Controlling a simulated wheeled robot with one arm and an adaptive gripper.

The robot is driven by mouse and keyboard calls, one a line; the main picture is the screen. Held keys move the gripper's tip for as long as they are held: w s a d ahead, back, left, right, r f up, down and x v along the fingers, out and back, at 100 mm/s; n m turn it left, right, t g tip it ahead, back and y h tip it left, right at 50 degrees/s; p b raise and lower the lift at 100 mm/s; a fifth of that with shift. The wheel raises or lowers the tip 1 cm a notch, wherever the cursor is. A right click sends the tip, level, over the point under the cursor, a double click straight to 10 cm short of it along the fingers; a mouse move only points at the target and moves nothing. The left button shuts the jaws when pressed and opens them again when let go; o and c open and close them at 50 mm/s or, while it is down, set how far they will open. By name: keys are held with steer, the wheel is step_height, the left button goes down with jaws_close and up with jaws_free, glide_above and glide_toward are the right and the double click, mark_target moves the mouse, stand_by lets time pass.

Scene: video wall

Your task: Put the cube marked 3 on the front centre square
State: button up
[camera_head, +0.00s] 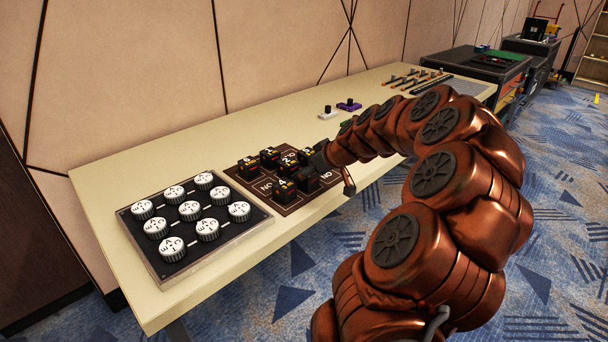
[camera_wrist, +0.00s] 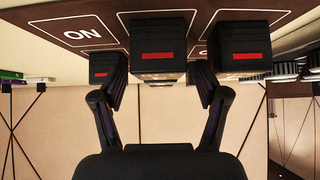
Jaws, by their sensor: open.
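A brown board (camera_head: 295,207) with outlined squares lies on the table and bears several black cubes with small red marks. One cube at its near side seems to show a 4 (camera_head: 284,190). I cannot read a 3 on any cube. Some squares are bare and printed NO (camera_head: 326,176). I cannot tell which square is the front centre one. My gripper (camera_wrist: 157,78) is open low at the board, with its fingers apart. In the wrist view a black cube (camera_wrist: 158,35) stands in line with the gap. Another black cube (camera_wrist: 238,38) stands to its right. My arm hides part of the board's right side.
A dark panel with several white round knobs (camera_head: 190,209) lies left of the board. A white piece (camera_head: 327,113) and a purple piece (camera_head: 349,105) stand behind it. Several levers (camera_head: 412,78) are at the table's far end. The table top (camera_head: 150,160) is bare along the wall.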

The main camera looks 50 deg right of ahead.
steer(key=v, duration=0.9)
steer(key=a+f+g+y, duration=0.1)
steer(key=a, duration=0.8)
steer(key=a+f+n+g+y, duration=0.1)
steer(key=a+f+g, duration=0.1)
steer(key=a, duration=0.7)
steer(key=a+f+g+y, duration=0.1)
steer(key=a+g, duration=0.1)
steer(key=a, duration=0.7)
steer(key=shift+s+f+n, duration=0.35)
steer(key=shift+f+n, duration=0.05)
steer(key=s+a+f+g+h, duration=0.1)
steer(key=s+a+f+g, duration=0.1)
steer(key=s, duration=0.4)
steer(key=s+a+f+m+g+h, duration=0.1)
steer(key=s+a+g, duration=0.1)
steer(key=s+a, duration=0.2)
steer(key=s+a+f+g, duration=0.2)
steer(key=s+a, duration=0.2)
steer(key=s, duration=0.5)
steer(key=shift+s+f+m+h, duration=0.2)
steer(key=shift+f+m+h, duration=0.1)
steer(key=shift+f+h, duration=0.1)
steer(key=shift+a+r, duration=0.1)
step_height(320, 180, up, 24)
steer(key=s+p, duration=0.1)
steer(key=p, duration=2.2)
steer(key=shift+s, duration=0.25)
